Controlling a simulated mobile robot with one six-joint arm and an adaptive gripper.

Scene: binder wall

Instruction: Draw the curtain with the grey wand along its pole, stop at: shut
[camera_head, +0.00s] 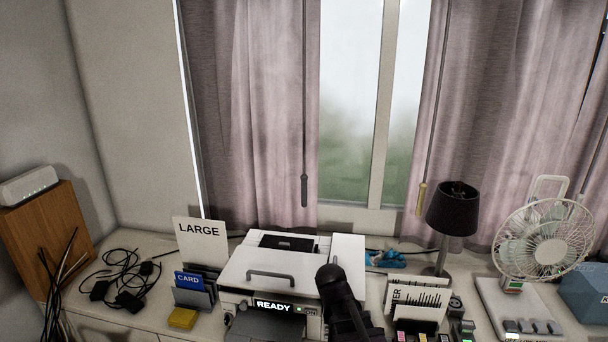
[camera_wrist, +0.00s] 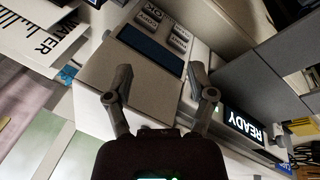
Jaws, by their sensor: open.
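The left curtain (camera_head: 240,110) is mauve and hangs in folds at the left of the window. The grey wand (camera_head: 304,190) hangs upright on a thin cord at this curtain's right edge. A bare strip of window glass (camera_head: 348,110) shows between this curtain and the right one. The pole is out of view. My gripper (camera_wrist: 158,80) shows in the wrist view with its two fingers apart and nothing between them, above the printer. In the head view my dark arm stands in front of the printer, below and right of the grey wand and apart from it.
A right curtain (camera_head: 490,90) has a brass-coloured wand (camera_head: 421,198). The printer (camera_head: 290,262) stands below the grey wand. A LARGE sign (camera_head: 200,240) stands left, a black lamp (camera_head: 453,210) and a fan (camera_head: 545,240) right. Cables (camera_head: 125,275) lie on the counter.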

